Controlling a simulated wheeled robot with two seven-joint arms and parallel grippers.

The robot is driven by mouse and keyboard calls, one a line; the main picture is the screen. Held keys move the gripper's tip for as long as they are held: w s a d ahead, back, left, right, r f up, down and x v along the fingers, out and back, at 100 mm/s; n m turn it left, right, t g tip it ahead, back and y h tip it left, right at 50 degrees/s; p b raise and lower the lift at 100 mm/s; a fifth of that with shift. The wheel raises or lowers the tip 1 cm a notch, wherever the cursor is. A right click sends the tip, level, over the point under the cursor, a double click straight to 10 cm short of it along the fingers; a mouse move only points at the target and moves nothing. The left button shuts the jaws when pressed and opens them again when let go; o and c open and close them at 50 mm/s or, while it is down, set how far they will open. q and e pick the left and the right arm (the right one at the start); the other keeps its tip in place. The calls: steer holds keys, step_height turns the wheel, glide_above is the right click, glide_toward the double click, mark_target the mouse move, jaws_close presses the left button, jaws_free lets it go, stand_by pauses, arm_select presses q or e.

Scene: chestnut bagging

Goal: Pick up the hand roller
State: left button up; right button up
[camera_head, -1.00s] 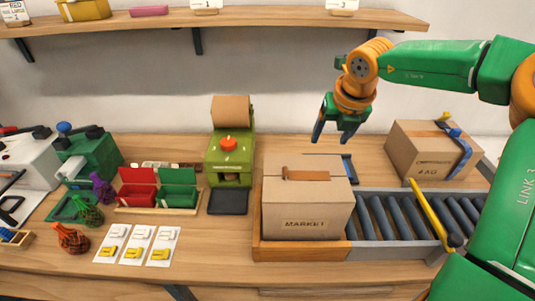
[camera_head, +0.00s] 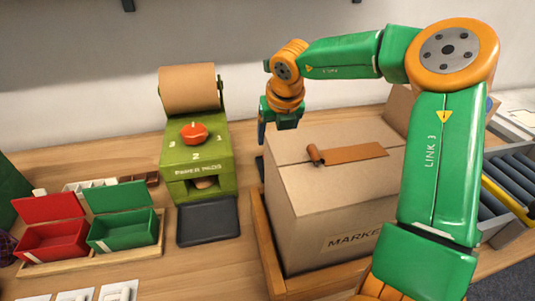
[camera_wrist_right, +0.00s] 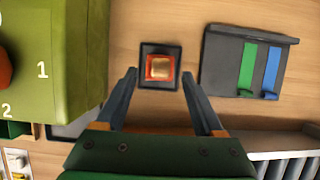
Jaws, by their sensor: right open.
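I cannot make out a plain hand roller shape in these views. In the right wrist view, a small copper-coloured block (camera_wrist_right: 160,67) sits in a square black holder (camera_wrist_right: 146,82) on the table. My right gripper (camera_wrist_right: 159,78) is open and empty, with its two fingers on either side of the block in the picture. I cannot tell its height above it. In the head view my right gripper (camera_head: 276,125) is behind the cardboard box (camera_head: 330,205), which hides the spot below it. My left gripper is not in view.
A green paper dispenser (camera_head: 205,165) stands left of the gripper; it fills the left of the wrist view (camera_wrist_right: 55,60). A grey holder (camera_wrist_right: 275,35) with green and blue strips lies to the right. Red (camera_head: 52,235) and green (camera_head: 125,225) bins stand at left; a conveyor (camera_head: 512,190) is at right.

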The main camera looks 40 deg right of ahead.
steer(key=p+x, duration=0.1)
steer(key=x, duration=0.4)
steer(key=shift+f, duration=0.3)
steer(key=shift+s+r, duration=0.1)
steer(key=shift+r, duration=0.05)
jaws_close()
